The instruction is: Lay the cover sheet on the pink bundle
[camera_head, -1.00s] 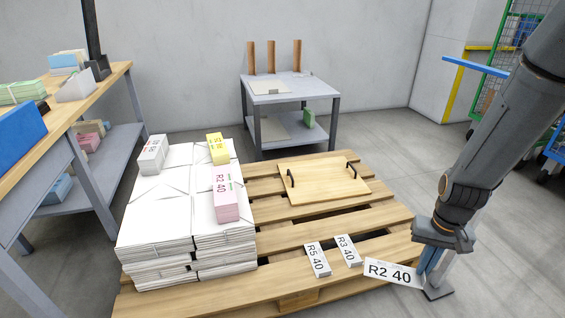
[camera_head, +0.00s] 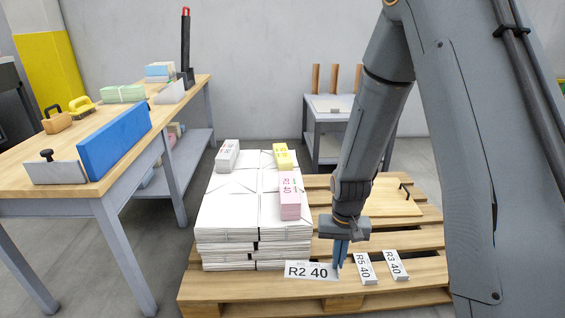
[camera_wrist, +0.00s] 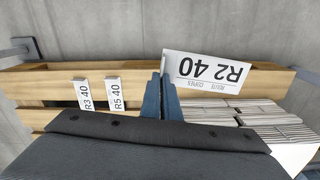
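The cover sheet (camera_head: 311,270) is a white card printed "R2 40". My gripper (camera_head: 339,262) is shut on its right end and holds it in front of the white paper stacks. The sheet also shows in the wrist view (camera_wrist: 205,69), pinched between the blue fingertips (camera_wrist: 163,85). The pink bundle (camera_head: 290,203), marked R2 40, lies on top of the front right white stack, behind and a little left of my gripper. Its top is partly covered by its own printed label. The pink bundle is not visible in the wrist view.
White paper stacks (camera_head: 228,222) fill the pallet's (camera_head: 220,290) left part. A yellow bundle (camera_head: 282,157) and a grey-white bundle (camera_head: 226,155) lie on them. Cards R5 40 (camera_head: 364,268) and R3 40 (camera_head: 396,264) lie right of my gripper. A wooden board (camera_head: 395,198) with handles lies behind my arm.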

